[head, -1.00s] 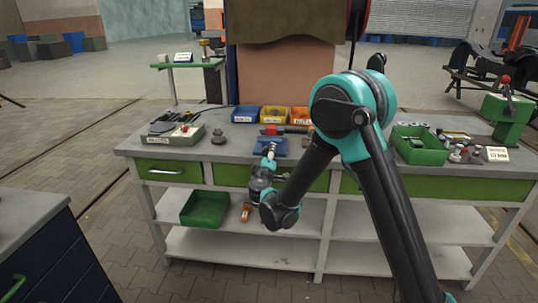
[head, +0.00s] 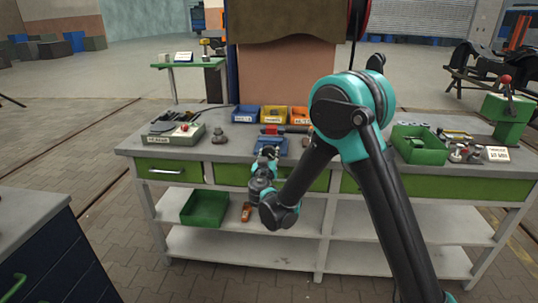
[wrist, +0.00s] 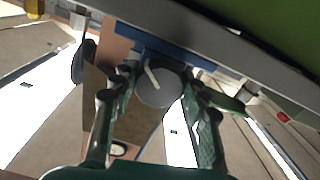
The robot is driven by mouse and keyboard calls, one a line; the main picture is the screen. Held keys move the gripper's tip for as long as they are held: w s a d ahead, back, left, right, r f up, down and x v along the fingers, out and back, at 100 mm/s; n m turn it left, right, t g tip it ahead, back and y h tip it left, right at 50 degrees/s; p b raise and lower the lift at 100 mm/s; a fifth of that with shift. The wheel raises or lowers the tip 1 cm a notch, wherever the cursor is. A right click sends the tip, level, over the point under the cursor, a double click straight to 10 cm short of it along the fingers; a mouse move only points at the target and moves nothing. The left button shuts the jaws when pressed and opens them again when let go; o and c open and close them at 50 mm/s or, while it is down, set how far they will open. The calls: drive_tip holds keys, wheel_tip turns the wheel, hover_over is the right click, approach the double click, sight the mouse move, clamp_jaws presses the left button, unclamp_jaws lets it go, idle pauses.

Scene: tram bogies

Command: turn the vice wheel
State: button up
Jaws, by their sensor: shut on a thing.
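The blue vice (head: 271,146) stands at the front edge of the workbench, partly hidden behind my gripper (head: 267,157). In the wrist view, the vice wheel (wrist: 160,90) is a round grey disc with a pale line across its face, slightly tilted. The blue body of the vice (wrist: 150,48) lies behind it. The fingers of my gripper (wrist: 159,84) are on both sides of the wheel and are shut on its rim. In the head view the wheel is too small and covered to make out.
The workbench (head: 135,147) has green drawers below. Blue, yellow and orange bins (head: 272,115) stand behind the vice. A grey-green box (head: 178,134) is at left, a green tray (head: 419,150) at right. A green bin (head: 204,208) sits on the lower shelf.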

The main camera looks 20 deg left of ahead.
drive_tip(key=m, duration=1.2)
drive_tip(key=shift+s+a+m, duration=0.1)
drive_tip(key=shift+m, duration=0.2)
idle(0.4)
drive_tip(key=o, duration=1.2)
drive_tip(key=shift+c, duration=0.2)
drive_tip(key=v, duration=1.2)
drive_tip(key=shift+r, duration=0.1)
